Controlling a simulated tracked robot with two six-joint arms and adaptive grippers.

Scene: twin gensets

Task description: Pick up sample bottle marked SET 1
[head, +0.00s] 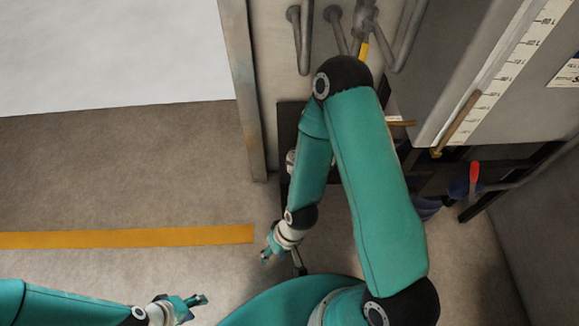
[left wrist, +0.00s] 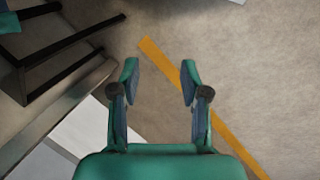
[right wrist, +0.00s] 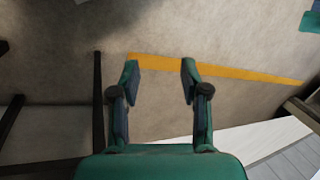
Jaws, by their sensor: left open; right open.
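I see no sample bottle marked SET 1 in any view; my right arm covers part of the scene in the head view. My left gripper (head: 201,299) is low at the left of the head view, over bare floor. In the left wrist view it (left wrist: 160,72) is open, with nothing between its fingers. My right gripper (head: 266,259) hangs near the middle of the head view, close to the end of the yellow floor line. In the right wrist view it (right wrist: 160,72) is open and empty, with floor and the yellow line beyond it.
A grey tank with a white level scale (head: 505,70) stands at the upper right. A red-handled lever (head: 474,176) is below it. Grey pipes (head: 304,40) run down the wall behind my right arm. Floor around the yellow line (head: 120,238) is clear at left.

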